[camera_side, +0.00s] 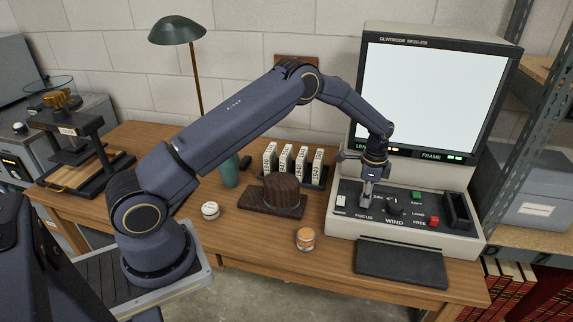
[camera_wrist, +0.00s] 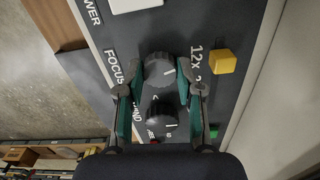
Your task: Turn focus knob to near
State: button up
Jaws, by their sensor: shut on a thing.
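The microfilm reader (camera_side: 345,226) stands at the right of the bench, its control panel sloping toward the front. My gripper (camera_side: 366,196) is down over the left part of this panel, just above the FOCUS label. In the side view the gripper hides most of this knob. The wind knob (camera_side: 395,209) sits just to its right; it also shows between the fingers in the wrist view (camera_wrist: 161,118).
A yellow block (camera_wrist: 222,62) stands close to the right finger in the wrist view. A white switch (camera_side: 340,200), green button (camera_side: 416,195) and red button (camera_side: 433,221) are on the panel.

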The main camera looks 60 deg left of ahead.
jog(key=n, duration=0.4)
jog(key=shift+n, duration=0.3)
jog(key=n, duration=0.3)
jog(key=shift+n, duration=0.3)
jog(key=n, duration=0.4)
jog(key=shift+n, duration=2.1)
jog(key=o, duration=1.2)
jog(key=shift+c, duration=0.2)
notch_tip(320, 180, up, 12)
